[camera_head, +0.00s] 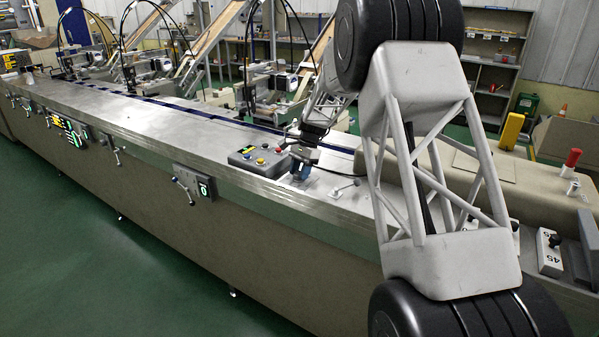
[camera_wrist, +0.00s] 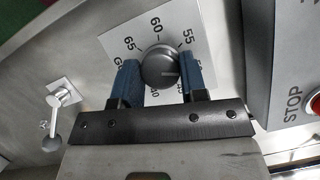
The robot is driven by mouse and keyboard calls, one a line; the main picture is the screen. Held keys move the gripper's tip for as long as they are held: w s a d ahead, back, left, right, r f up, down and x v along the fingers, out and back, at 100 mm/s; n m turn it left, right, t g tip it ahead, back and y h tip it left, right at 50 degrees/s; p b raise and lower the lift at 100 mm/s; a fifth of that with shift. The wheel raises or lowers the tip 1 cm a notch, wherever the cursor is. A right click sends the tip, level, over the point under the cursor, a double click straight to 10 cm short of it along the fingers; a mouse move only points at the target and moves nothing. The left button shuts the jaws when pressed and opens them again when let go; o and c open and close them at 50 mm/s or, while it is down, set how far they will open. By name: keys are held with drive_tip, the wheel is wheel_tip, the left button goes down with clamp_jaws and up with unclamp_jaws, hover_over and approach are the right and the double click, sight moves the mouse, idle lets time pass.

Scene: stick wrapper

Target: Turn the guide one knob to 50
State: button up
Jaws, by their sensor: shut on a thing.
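In the wrist view a round dark grey knob (camera_wrist: 160,67) sits on a white dial plate (camera_wrist: 112,42) with 65, 60 and 55 readable around it. Other numbers are partly hidden by my fingers. A faint pale mark shows near the knob's right edge; which number it points at I cannot tell. My gripper (camera_wrist: 159,80) has one blue finger on each side of the knob and is shut on it. In the head view my gripper (camera_head: 302,168) is down at the machine top; the knob is hidden there.
A grey control box (camera_head: 258,160) with coloured buttons stands just left of my gripper; its red STOP button (camera_wrist: 315,103) shows in the wrist view. A small ball-ended lever (camera_wrist: 58,112) is on the other side.

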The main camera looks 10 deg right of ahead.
drive_tip(key=shift+m, duration=0.3)
drive_tip(key=o, duration=0.9)
drive_tip(key=v, duration=0.7)
drive_tip(key=shift+d+r, duration=0.15)
drive_tip(key=shift+r, duration=0.25)
